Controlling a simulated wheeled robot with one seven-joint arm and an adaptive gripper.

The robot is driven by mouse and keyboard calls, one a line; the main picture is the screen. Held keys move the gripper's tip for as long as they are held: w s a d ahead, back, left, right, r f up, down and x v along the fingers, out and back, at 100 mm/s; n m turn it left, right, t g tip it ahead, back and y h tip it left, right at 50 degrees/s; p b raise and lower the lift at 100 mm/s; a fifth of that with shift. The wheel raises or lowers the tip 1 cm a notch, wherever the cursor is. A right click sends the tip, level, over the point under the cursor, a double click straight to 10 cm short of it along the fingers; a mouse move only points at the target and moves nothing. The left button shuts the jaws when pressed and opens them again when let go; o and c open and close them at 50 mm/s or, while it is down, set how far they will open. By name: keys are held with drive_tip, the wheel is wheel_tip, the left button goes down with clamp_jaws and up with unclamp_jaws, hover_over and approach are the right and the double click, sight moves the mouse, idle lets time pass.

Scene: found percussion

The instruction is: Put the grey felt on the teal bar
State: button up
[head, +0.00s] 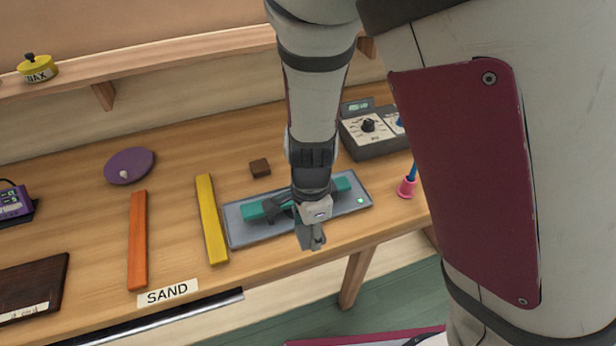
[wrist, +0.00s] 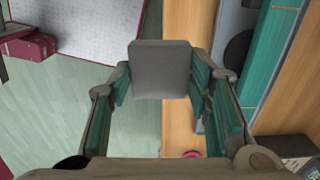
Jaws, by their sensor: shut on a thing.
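The grey felt (wrist: 162,68) shows as a flat grey square between my fingertips in the wrist view. My gripper (wrist: 160,88) is shut on it. In the head view my gripper (head: 300,226) is over the front side of the grey tray (head: 240,236), near the table's front edge. The teal bar (head: 343,184) lies lengthwise on that tray, its middle hidden by my arm. It also shows in the wrist view (wrist: 275,60), to the right of the felt and apart from it.
Left of the tray lie a yellow bar (head: 211,220), an orange bar (head: 138,240) and a purple disc (head: 129,165). A small brown block (head: 260,168) is behind the tray. A dial box (head: 368,136) and a pink cup (head: 407,188) stand to the right.

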drive_tip(key=w, duration=0.5)
drive_tip(key=w+a+f, duration=0.1)
drive_tip(key=w, duration=0.4)
drive_tip(key=w+a, duration=0.1)
drive_tip(key=w, duration=0.4)
drive_tip(key=shift+f+b, duration=0.25)
drive_tip(key=shift+b, duration=0.1)
drive_tip(key=shift+w+a+f+p, duration=0.1)
drive_tip(key=shift+w+f+p, duration=0.1)
drive_tip(key=shift+f, duration=0.7)
drive_tip(key=shift+w+f+p, duration=0.1)
drive_tip(key=shift+f+p, duration=0.05)
drive_tip(key=shift+f, duration=0.7)
drive_tip(key=shift+f, duration=0.2)
drive_tip(key=o, duration=0.8)
drive_tip(key=shift+r, duration=0.1)
wheel_tip(320, 180, up, 12)
drive_tip(key=shift+r+b, duration=0.2)
drive_tip(key=shift+b, duration=0.3)
